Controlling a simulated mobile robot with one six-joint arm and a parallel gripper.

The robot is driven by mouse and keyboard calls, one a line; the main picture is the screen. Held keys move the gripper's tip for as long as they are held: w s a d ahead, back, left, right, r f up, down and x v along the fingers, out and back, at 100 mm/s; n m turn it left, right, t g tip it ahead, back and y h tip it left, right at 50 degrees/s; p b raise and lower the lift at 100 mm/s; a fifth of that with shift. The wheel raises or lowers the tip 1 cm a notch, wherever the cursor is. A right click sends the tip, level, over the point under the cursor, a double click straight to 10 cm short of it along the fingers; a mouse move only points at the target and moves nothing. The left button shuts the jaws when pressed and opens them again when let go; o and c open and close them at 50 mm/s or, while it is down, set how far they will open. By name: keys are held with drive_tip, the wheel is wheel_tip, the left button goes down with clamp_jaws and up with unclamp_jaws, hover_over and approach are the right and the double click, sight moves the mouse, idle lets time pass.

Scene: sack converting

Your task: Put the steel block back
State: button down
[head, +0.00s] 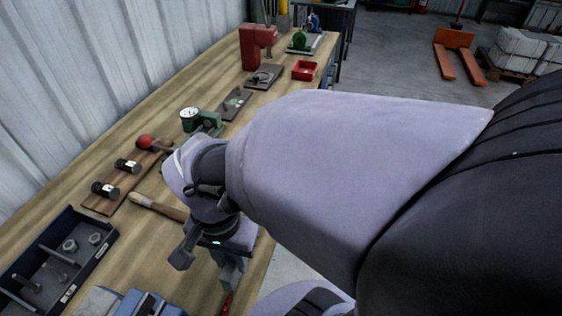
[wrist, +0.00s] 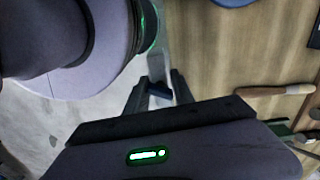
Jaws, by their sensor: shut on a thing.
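A small dark blue part also shows between the fingers. In the head view my gripper (head: 232,272) points down near the front edge of the bench (head: 165,235). My own arm covers much of that view, and I cannot make out the held piece there.
A dark tray (head: 88,262) with nuts and bolts lies at the left. A blue-grey device (head: 130,302) is at the bottom.

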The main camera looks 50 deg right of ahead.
drive_tip(key=shift+s+m, duration=0.4)
drive_tip(key=shift+w+d+f+p, duration=1)
drive_tip(key=shift+w+d, duration=0.15)
drive_tip(key=shift+w, duration=1.2)
drive_tip(key=shift+w+d+f+p, duration=0.85)
drive_tip(key=shift+w+d+p, duration=0.25)
drive_tip(key=shift+w, duration=1.3)
drive_tip(key=shift+w+d+f+p, duration=0.95)
drive_tip(key=shift+w+d, duration=0.2)
drive_tip(key=shift+w, duration=1.2)
drive_tip(key=c, duration=1.1)
unclamp_jaws()
drive_tip(key=shift+r, duration=0.1)
drive_tip(key=shift+o, duration=0.2)
drive_tip(key=shift+r, duration=0.1)
